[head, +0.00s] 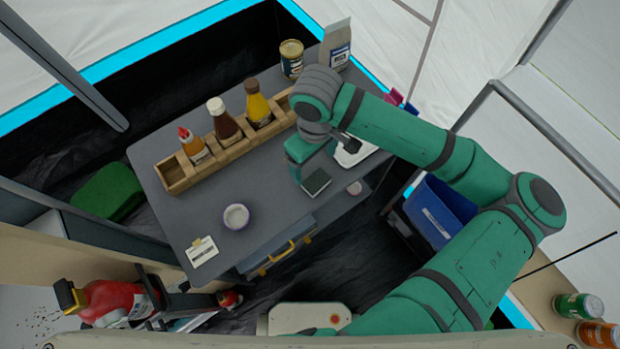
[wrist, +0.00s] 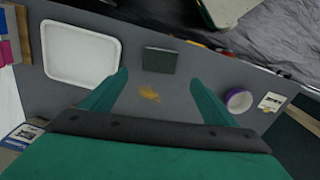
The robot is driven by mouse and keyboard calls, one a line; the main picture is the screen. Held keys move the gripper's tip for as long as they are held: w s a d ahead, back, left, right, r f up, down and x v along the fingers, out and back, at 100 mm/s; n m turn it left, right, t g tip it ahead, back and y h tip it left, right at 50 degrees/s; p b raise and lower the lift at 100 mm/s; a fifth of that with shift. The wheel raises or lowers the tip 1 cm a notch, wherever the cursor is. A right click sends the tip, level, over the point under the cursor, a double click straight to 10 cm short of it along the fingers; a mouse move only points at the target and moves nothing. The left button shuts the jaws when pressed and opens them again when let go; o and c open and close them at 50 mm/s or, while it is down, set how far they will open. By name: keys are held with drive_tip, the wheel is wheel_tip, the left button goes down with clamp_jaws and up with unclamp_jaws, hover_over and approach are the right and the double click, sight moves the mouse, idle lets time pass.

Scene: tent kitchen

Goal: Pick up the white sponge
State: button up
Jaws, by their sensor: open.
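No white sponge can be made out in either view; it may be hidden by my gripper or outside the frames. The wrist view shows a dark, flat square block (wrist: 160,60) on the grey counter, just beyond the gap between my fingertips; it also shows in the head view (head: 316,182). A small yellow-brown patch (wrist: 150,94) lies between the fingers. My gripper (wrist: 158,78) is open and empty, pointing down over the counter. In the head view, my gripper (head: 298,174) is beside the dark block, and the hand hides part of the counter.
A white tray (wrist: 82,50) lies beside the block. A purple-rimmed bowl (head: 236,217) and a card (head: 202,252) are at the counter's left. A wooden rack (head: 175,182) with several bottles runs along the back. The counter (head: 265,190) between bowl and block is clear.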

sight(316, 181)
wheel_tip(316, 181, down, 4)
drive_tip(key=shift+d+r, duration=0.1)
drive_tip(key=shift+r, duration=0.15)
drive_tip(key=shift+s+d+f, duration=0.15)
drive_tip(key=shift+d+f, duration=0.2)
drive_tip(key=shift+f, duration=0.05)
wheel_tip(316, 181, down, 5)
drive_tip(key=shift+s+a+r, duration=0.1)
drive_tip(key=shift+s+a, duration=0.05)
drive_tip(key=shift+c, duration=0.2)
drive_tip(key=c, duration=1.1)
